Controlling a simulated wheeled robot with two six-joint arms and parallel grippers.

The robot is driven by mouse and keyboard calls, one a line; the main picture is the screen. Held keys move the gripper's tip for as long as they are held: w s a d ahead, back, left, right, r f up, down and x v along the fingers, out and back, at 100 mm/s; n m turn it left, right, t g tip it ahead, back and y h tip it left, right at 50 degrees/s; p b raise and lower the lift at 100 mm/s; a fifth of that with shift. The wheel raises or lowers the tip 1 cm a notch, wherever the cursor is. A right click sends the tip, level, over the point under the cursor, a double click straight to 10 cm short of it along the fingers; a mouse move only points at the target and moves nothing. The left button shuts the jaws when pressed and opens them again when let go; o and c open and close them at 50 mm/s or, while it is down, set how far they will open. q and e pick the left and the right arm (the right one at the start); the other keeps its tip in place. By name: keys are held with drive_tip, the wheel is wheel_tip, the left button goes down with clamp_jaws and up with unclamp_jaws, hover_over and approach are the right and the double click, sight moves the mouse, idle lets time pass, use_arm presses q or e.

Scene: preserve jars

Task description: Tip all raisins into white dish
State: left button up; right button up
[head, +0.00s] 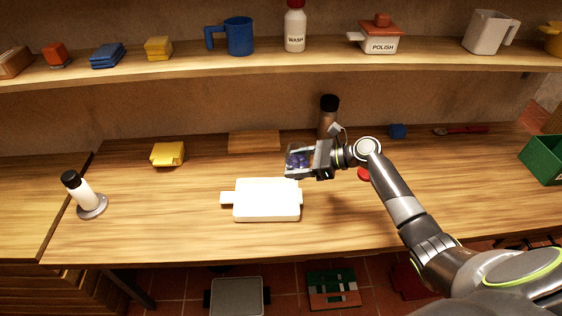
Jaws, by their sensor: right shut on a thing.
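My right gripper (312,161) is shut on a clear jar (296,160) with dark purple raisins (300,161) inside. The jar looks tipped over on its side, pointing left, though its mouth is too small to make out. It shows just beyond the right back corner of the white dish (267,214) in the picture, apparently above the table. The white dish has a handle at each side and sits on the wooden table; I see no raisins in it. My left gripper is not in view.
A red round lid (363,174) lies beside my right arm. A dark-capped bottle (328,112) stands behind the gripper. A green crate (543,157) is far right.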

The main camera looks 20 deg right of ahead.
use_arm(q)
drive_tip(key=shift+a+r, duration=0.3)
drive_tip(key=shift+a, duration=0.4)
use_arm(e)
drive_tip(key=w+a+f+n+g, duration=0.1)
drive_tip(key=w+a+f, duration=0.2)
drive_tip(key=w, duration=0.2)
drive_tip(key=shift+w+f+n+y, duration=0.2)
drive_tip(key=shift+f+n+y, duration=0.1)
drive_tip(key=shift+f, duration=0.1)
drive_tip(key=shift+a, duration=0.1)
drive_tip(key=shift+n+h, duration=0.3)
drive_tip(key=shift+h, duration=0.2)
drive_tip(key=shift+w+d+f+b, duration=0.1)
drive_tip(key=shift+f+b, duration=0.15)
drive_tip(key=shift+f, duration=0.45)
drive_tip(key=shift+d+f+b, duration=0.15)
drive_tip(key=shift+f+b, duration=0.15)
drive_tip(key=shift+f, duration=0.45)
drive_tip(key=shift+w+d+f+b, duration=0.1)
drive_tip(key=shift+f+b, duration=0.15)
drive_tip(key=shift+f, duration=0.45)
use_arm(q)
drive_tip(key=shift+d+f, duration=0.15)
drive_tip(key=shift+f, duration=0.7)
use_arm(e)
drive_tip(key=shift+r, duration=0.15)
